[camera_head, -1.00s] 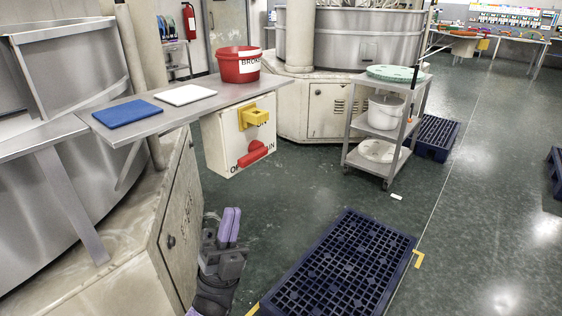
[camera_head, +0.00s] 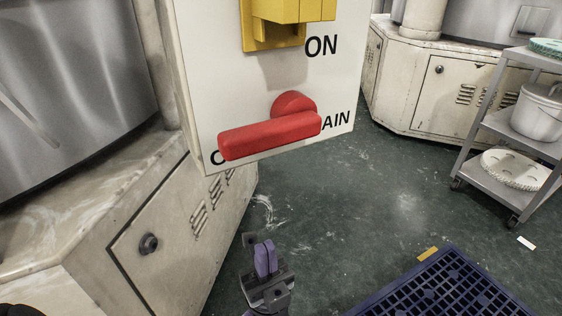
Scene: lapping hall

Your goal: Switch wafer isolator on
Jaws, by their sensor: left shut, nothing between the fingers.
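The isolator is a white box (camera_head: 215,85) hanging in the upper middle of the head view. Its red handle (camera_head: 268,136) lies nearly level, tilted slightly up to the right, and covers part of the lower lettering. The word ON shows above it. A yellow block (camera_head: 290,10) is fixed on the panel above the handle, cut off by the top edge. My left gripper (camera_head: 265,258) has purple fingers, pressed together and empty. It points up from the bottom, below the handle and apart from it. My right gripper is not in view.
A stained machine base with a door (camera_head: 165,235) stands at left. A grey trolley (camera_head: 515,130) with a white bucket (camera_head: 540,112) stands at right. A dark blue pallet (camera_head: 445,290) lies at bottom right.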

